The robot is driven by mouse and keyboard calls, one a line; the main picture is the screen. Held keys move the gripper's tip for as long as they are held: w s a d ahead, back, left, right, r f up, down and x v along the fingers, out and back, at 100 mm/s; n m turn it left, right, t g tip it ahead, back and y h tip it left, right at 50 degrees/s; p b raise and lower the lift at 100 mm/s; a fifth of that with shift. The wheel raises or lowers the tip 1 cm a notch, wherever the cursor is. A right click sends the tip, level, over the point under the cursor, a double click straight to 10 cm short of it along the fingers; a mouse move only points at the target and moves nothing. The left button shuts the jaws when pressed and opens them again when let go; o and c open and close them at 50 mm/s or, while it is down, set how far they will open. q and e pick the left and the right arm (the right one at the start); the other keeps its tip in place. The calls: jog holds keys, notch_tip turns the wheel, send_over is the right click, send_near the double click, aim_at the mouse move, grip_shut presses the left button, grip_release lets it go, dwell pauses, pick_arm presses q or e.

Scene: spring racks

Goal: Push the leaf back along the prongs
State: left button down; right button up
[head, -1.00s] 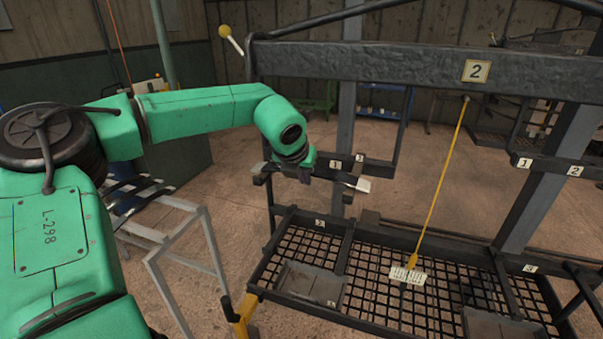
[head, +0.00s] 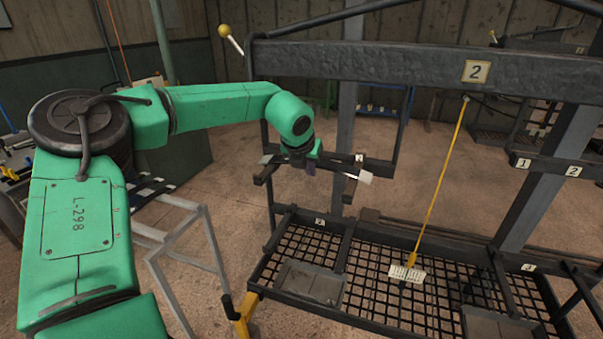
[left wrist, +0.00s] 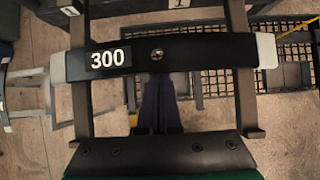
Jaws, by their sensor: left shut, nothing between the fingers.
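The leaf is a dark bar with pale end caps and a "300" label (left wrist: 200,52). It lies across two prongs, and its white right end (head: 366,177) shows in the head view. The left prong (left wrist: 81,105) and right prong (left wrist: 244,90) stick out toward me past the leaf's near edge. My left gripper (head: 311,170) is shut and empty at the near side of the leaf. In the left wrist view its dark blue fingers (left wrist: 160,95) reach the leaf's near edge, around mid-length; whether they touch cannot be told. My right gripper is not in view.
Below is a mesh tray (head: 375,300), where a yellow rod (head: 438,190) hangs down to a pale tag (head: 407,274). A grey frame stand (head: 190,240) is at the left.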

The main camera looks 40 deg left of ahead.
pick_arm(q)
jog(key=shift+w+a+p, duration=0.2)
jog(key=shift+w+a, duration=0.05)
jog(key=shift+w, duration=0.55)
jog(key=shift+w+a+p, duration=0.25)
jog(key=shift+w+a, duration=0.05)
jog(key=shift+w, duration=0.5)
jog(key=shift+w+a+p, duration=0.2)
jog(key=shift+w+a, duration=0.05)
jog(key=shift+w, duration=0.55)
jog(key=shift+s+f+b, duration=0.1)
jog(key=shift+b, duration=0.25)
jog(key=s+b, duration=0.1)
jog(key=s+d+b, duration=0.1)
jog(key=s, duration=0.1)
jog(key=s+d+b, duration=0.1)
jog(key=s+b, duration=0.1)
jog(key=shift+s, duration=0.25)
